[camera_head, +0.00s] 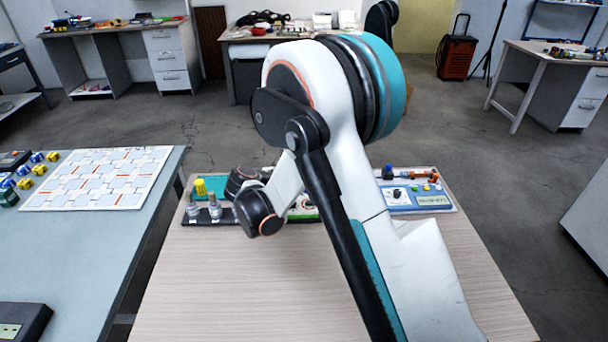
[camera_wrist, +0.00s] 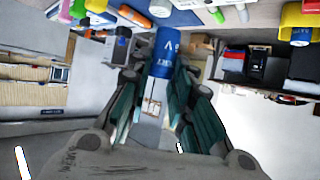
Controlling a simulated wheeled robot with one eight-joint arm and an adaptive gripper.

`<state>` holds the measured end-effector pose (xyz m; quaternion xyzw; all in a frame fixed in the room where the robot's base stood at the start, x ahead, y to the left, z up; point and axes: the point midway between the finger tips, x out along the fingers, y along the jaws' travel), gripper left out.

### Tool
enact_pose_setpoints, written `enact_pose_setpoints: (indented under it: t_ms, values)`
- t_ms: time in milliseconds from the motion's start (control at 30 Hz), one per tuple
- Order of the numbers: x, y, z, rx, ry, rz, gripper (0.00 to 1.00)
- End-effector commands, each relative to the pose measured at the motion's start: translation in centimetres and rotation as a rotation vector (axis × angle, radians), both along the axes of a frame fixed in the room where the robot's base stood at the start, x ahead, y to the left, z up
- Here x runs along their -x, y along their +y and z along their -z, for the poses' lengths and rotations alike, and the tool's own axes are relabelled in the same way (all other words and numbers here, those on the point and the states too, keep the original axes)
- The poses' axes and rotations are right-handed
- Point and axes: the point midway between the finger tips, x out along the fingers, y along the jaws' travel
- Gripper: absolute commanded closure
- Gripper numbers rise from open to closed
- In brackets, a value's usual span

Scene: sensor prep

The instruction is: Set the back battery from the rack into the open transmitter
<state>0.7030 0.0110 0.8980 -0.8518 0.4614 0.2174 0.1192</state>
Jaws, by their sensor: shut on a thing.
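My gripper (camera_wrist: 160,76) is shut on a blue cylindrical battery (camera_wrist: 163,50) with white lettering, its body between the two teal-padded fingers in the wrist view. In the head view my own arm hides the gripper and the held battery. A yellow cylinder (camera_head: 200,187) stands at the back left of the wooden table, and a yellow cylinder (camera_wrist: 301,22) also shows at the upper right of the wrist view. I cannot make out the open transmitter or the rack for sure; my arm covers the middle of the workspace.
Two grey metal fittings (camera_head: 214,208) stand on a dark strip at the table's back left. A board with small coloured parts (camera_head: 432,201) lies at the back right. The front of the wooden table (camera_head: 220,300) is clear. A blue-grey bench (camera_head: 90,245) stands on the left.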

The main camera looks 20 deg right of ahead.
Motion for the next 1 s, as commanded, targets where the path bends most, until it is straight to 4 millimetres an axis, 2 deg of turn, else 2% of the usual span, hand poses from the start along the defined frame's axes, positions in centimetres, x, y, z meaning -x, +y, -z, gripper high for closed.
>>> enact_pose_setpoints:
  t_ms: [367,700,1000]
  values:
    - [0.1,0.0,1.8,0.001,-0.001,-0.013,1.00]
    - [0.1,0.0,4.3,0.001,0.000,-0.012,1.00]
    - [0.1,0.0,4.7,0.001,0.000,-0.012,1.00]
